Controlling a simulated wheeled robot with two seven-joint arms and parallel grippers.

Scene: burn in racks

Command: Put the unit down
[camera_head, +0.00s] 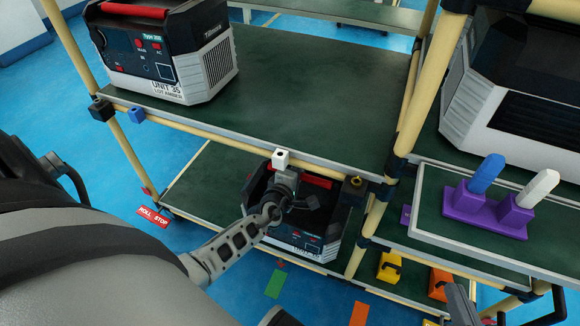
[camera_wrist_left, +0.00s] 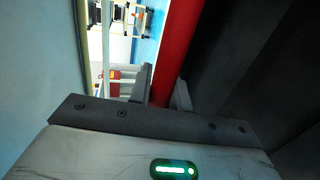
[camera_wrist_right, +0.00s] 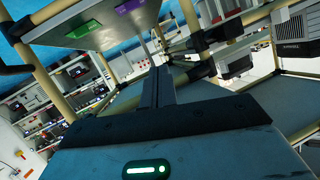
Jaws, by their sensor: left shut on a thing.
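A unit (camera_head: 299,240) with a dark front and red top handle (camera_head: 305,180) is at the lower shelf of the left rack, below the upper deck's front edge. My left gripper (camera_head: 287,190) reaches it from the left and covers part of its front. In the left wrist view, my left gripper (camera_wrist_left: 164,98) is closed around the red handle (camera_wrist_left: 178,45). I cannot tell whether the unit's base fully touches the shelf. My right gripper (camera_wrist_right: 158,88) has its fingers together with nothing between them in the right wrist view; the head view does not show it clearly.
Unit 35 (camera_head: 165,55) stands on the upper deck (camera_head: 300,85), with bare deck to its right. A large unit (camera_head: 510,75) stands in the right bay. A purple holder (camera_head: 485,213) with blue and white pieces sits on a ledge. A tan post (camera_head: 408,110) separates the bays.

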